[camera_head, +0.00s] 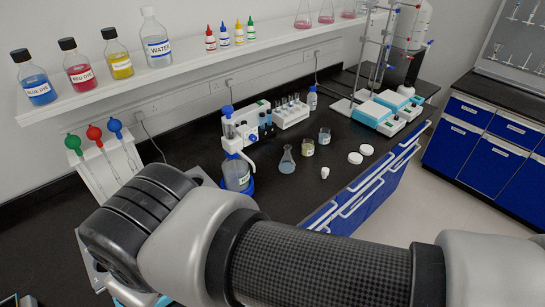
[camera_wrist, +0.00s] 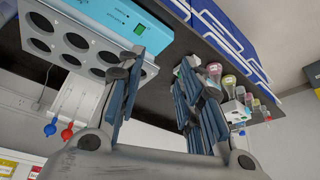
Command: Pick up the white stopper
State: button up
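The small white stopper (camera_head: 325,172) stands on the black bench, near its front edge, right of a conical flask (camera_head: 287,160) with bluish liquid. In the wrist view I cannot make the stopper out. My gripper (camera_wrist: 162,68) shows in the wrist view with its two dark-padded fingers spread apart and nothing between them. In the head view my arm crosses the foreground, and my gripper cannot be made out there. The gripper is well away from the stopper.
Two white round lids (camera_head: 361,154) and small beakers (camera_head: 308,147) stand near the stopper. A wash bottle (camera_head: 236,173) and a white instrument (camera_head: 240,128) stand to its left. Balances (camera_head: 385,112) are at the back right. A shelf (camera_head: 190,65) with bottles runs along the wall.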

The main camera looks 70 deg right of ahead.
aim_at(325, 171)
jog(key=z, duration=2.7)
